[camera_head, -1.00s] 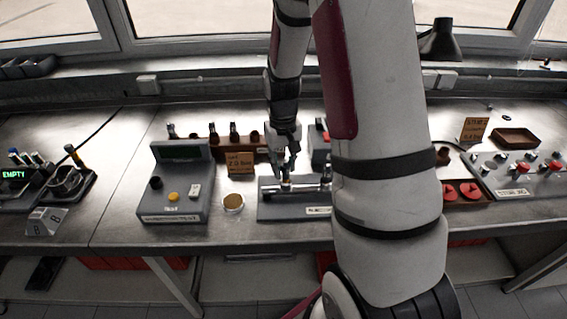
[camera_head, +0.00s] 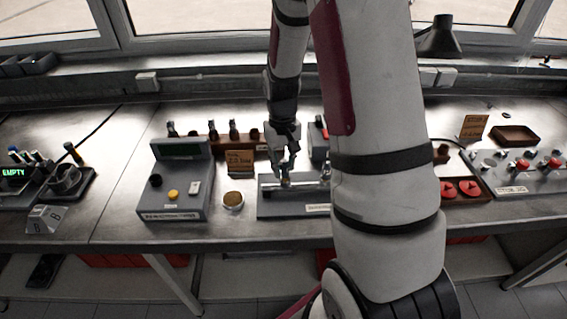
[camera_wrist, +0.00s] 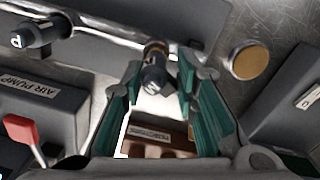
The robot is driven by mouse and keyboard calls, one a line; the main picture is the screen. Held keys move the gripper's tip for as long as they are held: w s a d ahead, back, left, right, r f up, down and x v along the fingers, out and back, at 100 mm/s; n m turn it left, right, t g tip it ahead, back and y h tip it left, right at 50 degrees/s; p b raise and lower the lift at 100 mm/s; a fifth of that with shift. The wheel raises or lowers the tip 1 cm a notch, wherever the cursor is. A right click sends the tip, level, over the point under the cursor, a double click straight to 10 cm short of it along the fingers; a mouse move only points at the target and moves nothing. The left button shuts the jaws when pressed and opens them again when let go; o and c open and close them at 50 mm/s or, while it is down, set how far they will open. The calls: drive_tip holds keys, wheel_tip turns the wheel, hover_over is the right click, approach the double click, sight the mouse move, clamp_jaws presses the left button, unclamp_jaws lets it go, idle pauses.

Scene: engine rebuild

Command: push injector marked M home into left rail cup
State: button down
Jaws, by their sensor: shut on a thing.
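My gripper (camera_head: 285,182) is low over the left end of the grey rail block (camera_head: 293,209). In the wrist view my gripper (camera_wrist: 160,72) has its teal-lined fingers closed around a dark injector (camera_wrist: 154,76). A pale letter on its top is not clearly readable. The injector stands at the rail, at the left cup in the head view; its lower end and how deep it sits are hidden. A second dark injector (camera_wrist: 38,36) with a pale letter stands at the rail's other cup. The fingers and wrist hide most of the held injector in the head view.
A grey console (camera_head: 172,214) and a gold disc (camera_head: 233,200) stand left of the rail. A brown rack with dark injectors (camera_head: 233,131) and an orange-brown card (camera_head: 240,161) are behind. The air pump box (camera_wrist: 38,105) with a red lever is close beside my gripper.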

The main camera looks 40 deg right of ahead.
drive_tip(key=shift+f, duration=0.3)
idle(0.5)
drive_tip(key=c, duration=1.2)
unclamp_jaws()
drive_tip(key=shift+r, duration=0.1)
drive_tip(key=shift+r+p, duration=1.25)
drive_tip(key=shift+r, duration=2.35)
